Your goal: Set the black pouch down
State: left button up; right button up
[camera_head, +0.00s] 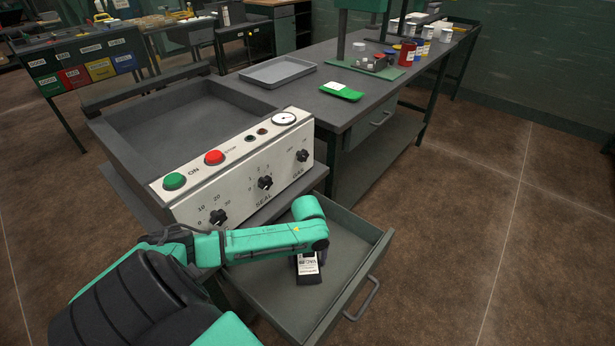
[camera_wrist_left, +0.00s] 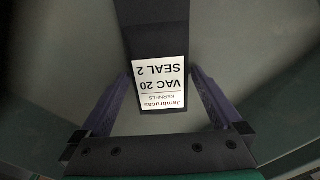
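The black pouch (camera_head: 309,279) with a white printed label shows below the end of my left arm, in the open grey drawer (camera_head: 270,287). Whether it rests on the drawer floor or hangs just above it is not clear. In the left wrist view the pouch (camera_wrist_left: 157,35) runs up out of the frame, its labelled end between the purple fingers of my left gripper (camera_wrist_left: 162,82). The fingertips lie right along the pouch's two side edges; whether they press on it cannot be told. My right gripper is out of view.
A white control panel (camera_head: 240,172) with knobs and buttons stands just behind the drawer. A grey workbench (camera_head: 335,105) carries an empty tray (camera_head: 277,71), a green pouch (camera_head: 341,91) and several jars. Brown floor is free to the right.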

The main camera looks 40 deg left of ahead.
aim_at(308, 261)
pick_arm(q)
notch_tip(308, 261, up, 12)
jog(key=p, duration=0.2)
dwell(0.7)
